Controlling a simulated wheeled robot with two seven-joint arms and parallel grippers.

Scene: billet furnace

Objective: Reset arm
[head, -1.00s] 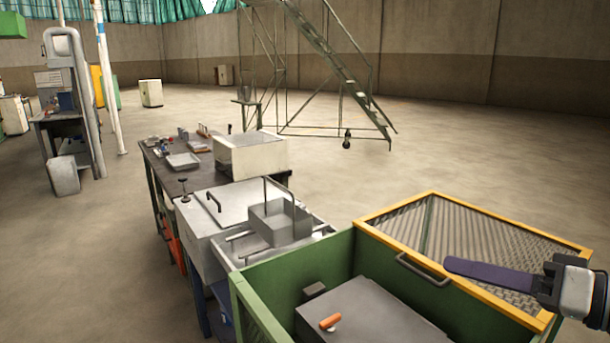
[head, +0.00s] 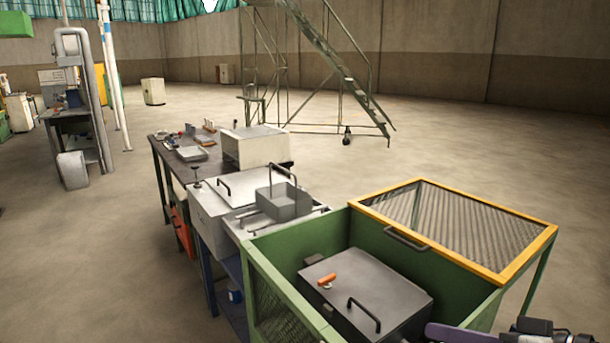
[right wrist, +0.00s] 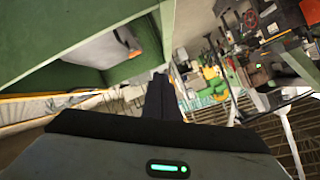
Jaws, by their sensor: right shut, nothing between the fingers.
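My right gripper (head: 434,331) is at the lower right edge of the head view, with its dark purple fingers together and nothing between them. It is beside the front right of the green enclosure (head: 470,305). The right wrist view shows its closed dark fingers (right wrist: 160,95) pointing away from the camera, with green panels at the left. Much of the right arm is cut off by the frame. My left gripper does not show in the head view.
A grey box (head: 375,290) with an orange knob sits inside the green enclosure. A grey basket (head: 284,203) stands on a metal unit, with a dark workbench (head: 165,155) behind. Open floor lies right and left.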

